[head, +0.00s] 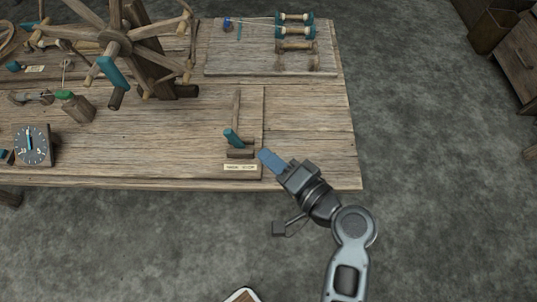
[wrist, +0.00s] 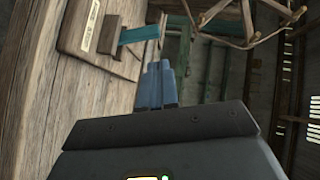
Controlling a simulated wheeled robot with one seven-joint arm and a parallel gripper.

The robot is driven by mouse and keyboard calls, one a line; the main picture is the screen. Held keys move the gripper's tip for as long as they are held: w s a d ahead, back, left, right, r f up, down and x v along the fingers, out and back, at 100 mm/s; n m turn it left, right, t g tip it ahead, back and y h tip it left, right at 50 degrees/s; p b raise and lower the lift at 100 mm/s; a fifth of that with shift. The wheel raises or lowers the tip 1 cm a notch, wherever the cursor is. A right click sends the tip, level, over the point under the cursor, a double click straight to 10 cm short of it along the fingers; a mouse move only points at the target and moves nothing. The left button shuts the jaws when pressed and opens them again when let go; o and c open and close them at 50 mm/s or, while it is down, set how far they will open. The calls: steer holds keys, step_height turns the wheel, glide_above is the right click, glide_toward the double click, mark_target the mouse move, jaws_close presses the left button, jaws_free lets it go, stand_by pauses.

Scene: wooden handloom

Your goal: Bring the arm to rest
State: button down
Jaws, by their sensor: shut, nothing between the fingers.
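My gripper (head: 272,161) is at the front edge of the wooden table (head: 310,140), just right of a small lever with a teal grip (head: 233,138). Its blue fingers are together with nothing between them. In the wrist view the blue fingers (wrist: 159,82) show side by side, and the teal grip (wrist: 138,34) is beyond them to the upper left. The arm reaches in from the lower right. I cannot tell whether the fingertips touch the table or the lever's board.
A large spoked wooden wheel (head: 115,42) stands at the left. A dial (head: 32,145) sits at the front left. A board with teal-ended spools (head: 265,60) lies at the back. A wooden cabinet (head: 520,60) is at the upper right. The grey floor right of the table is clear.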

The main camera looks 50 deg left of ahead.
steer(key=shift+d, duration=0.35)
steer(key=shift+w, duration=0.1)
steer(key=s+d+f+m+t+h+p, duration=0.1)
steer(key=s+d+m+t+h+p, duration=0.25)
steer(key=d, duration=0.95)
steer(key=s+d+f+m+t+h, duration=0.2)
steer(key=d+t+h, duration=0.4)
steer(key=d, duration=0.8)
steer(key=s+d+r+t+h+p, duration=0.1)
steer(key=s+d+r+t+h, duration=0.1)
steer(key=s+d+r, duration=0.2)
steer(key=s+d+r+n+t+h+p, duration=0.1)
steer(key=s+d+r, duration=0.3)
steer(key=r, duration=0.7)
steer(key=s+d+r+n+t+h+p, duration=0.1)
steer(key=s+d+r+t+h, duration=0.2)
steer(key=d+r, duration=0.4)
steer(key=shift+s+d+r, duration=0.15)
steer(key=shift+s+r, duration=0.35)
steer(key=shift+s, duration=0.15)
